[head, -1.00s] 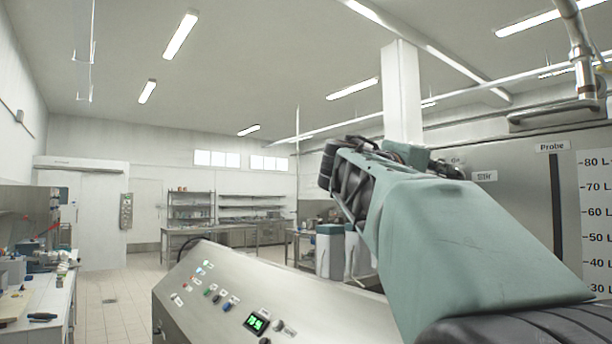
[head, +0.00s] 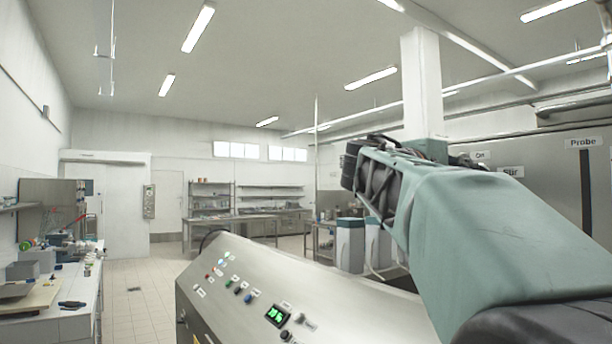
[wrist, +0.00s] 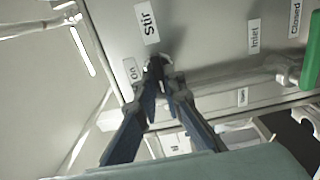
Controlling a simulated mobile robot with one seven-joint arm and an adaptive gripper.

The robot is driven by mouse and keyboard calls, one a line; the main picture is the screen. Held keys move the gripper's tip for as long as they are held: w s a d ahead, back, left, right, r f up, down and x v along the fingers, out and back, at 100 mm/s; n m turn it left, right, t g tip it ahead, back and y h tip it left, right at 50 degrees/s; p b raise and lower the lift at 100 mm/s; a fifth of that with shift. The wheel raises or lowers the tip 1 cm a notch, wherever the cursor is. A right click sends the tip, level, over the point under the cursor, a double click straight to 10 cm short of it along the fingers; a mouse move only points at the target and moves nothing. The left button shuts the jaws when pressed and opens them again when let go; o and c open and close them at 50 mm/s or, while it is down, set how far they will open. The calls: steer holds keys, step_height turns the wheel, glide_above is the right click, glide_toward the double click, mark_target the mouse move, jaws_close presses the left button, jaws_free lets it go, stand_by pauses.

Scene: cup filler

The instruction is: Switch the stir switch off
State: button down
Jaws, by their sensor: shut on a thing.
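The stir switch (wrist: 155,66) is a small dark part on the grey steel panel in the wrist view, just below the "Stir" label (wrist: 148,23) and beside the "On" label (wrist: 132,76). My gripper (wrist: 160,84) has its two dark fingers closed together on it. The fingers hide most of the switch, so its exact position is hard to tell. In the head view, the "Stir" label (head: 511,171) shows above my arm, with the "On" label (head: 481,155) to its left. My arm hides the switch and the gripper's tips there.
A green handle (wrist: 312,55) is at the right of the wrist view near the "Closed" label, with the "Inlet" label (wrist: 254,34) left of it. A sloped control console (head: 240,310) stands in front.

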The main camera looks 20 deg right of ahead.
steer(key=c, duration=2)
jaws_free()
steer(key=shift+c, duration=0.2)
steer(key=shift+r, duration=0.15)
